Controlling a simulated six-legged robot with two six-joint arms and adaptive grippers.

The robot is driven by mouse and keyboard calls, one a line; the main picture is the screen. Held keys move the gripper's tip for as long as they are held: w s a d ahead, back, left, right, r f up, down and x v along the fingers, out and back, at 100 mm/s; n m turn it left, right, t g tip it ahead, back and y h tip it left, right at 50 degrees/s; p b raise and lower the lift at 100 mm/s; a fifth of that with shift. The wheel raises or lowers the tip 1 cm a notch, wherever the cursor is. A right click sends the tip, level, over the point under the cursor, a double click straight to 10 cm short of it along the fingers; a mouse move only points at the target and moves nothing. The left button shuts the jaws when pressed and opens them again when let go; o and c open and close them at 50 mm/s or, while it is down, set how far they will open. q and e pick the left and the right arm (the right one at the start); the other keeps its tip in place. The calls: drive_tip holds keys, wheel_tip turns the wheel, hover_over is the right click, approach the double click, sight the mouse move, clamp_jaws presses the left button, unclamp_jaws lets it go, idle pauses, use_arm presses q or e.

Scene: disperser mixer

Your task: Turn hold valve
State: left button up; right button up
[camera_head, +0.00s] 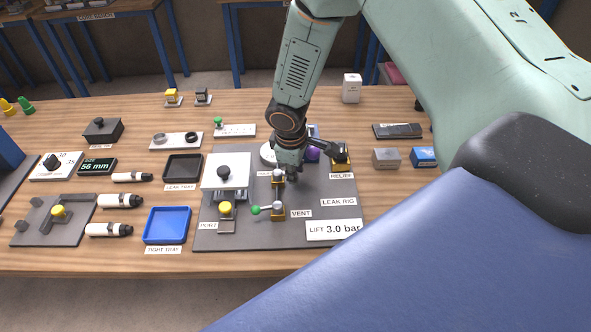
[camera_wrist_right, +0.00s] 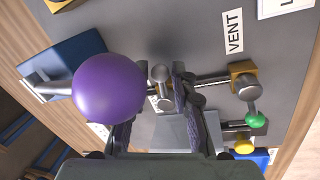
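My right gripper (camera_head: 288,172) reaches down over the grey leak rig board (camera_head: 240,238). In the right wrist view its two fingers (camera_wrist_right: 158,72) are apart, one on each side of a small silver valve part (camera_wrist_right: 160,74); I cannot tell whether they touch it. This valve sits on the pipe in line with the vent valve (camera_wrist_right: 244,82). In the head view a brass valve part (camera_head: 278,180) shows just below the gripper. Its label is mostly hidden, so I cannot read whether it says hold. My left gripper is not in view.
A purple ball (camera_wrist_right: 108,88) is close beside the left finger. The vent valve has a green knob (camera_head: 256,210) on a lever. The relief fitting (camera_head: 341,155) stands to the right of the gripper. A white platform (camera_head: 226,165) and a blue tray (camera_head: 167,225) are to its left.

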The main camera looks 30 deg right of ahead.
drive_tip(key=shift+a, duration=0.2)
drive_tip(key=shift+c, duration=1.4)
clamp_jaws()
drive_tip(key=shift+d, duration=0.2)
drive_tip(key=shift+a, duration=0.15)
drive_tip(key=m, duration=0.1)
drive_tip(key=m+b, duration=0.1)
drive_tip(key=shift+s+a+m+g+b, duration=0.25)
drive_tip(key=shift+a+m+g+b, duration=0.05)
drive_tip(key=shift+a+m, duration=0.1)
drive_tip(key=m, duration=0.1)
drive_tip(key=a+m, duration=0.1)
drive_tip(key=m, duration=0.1)
drive_tip(key=shift+s+a+m+g+b, duration=0.15)
drive_tip(key=shift+s+m+g+b, duration=0.15)
drive_tip(key=shift+b, duration=0.1)
drive_tip(key=a+m, duration=0.1)
drive_tip(key=m, duration=0.3)
drive_tip(key=shift+a+m+g, duration=0.3)
drive_tip(key=shift+a+g, duration=0.1)
drive_tip(key=m, duration=0.1)
drive_tip(key=a+m, duration=0.1)
drive_tip(key=m, duration=0.2)
drive_tip(key=shift+w+a+m+g, duration=0.3)
drive_tip(key=shift+w+m+g, duration=0.1)
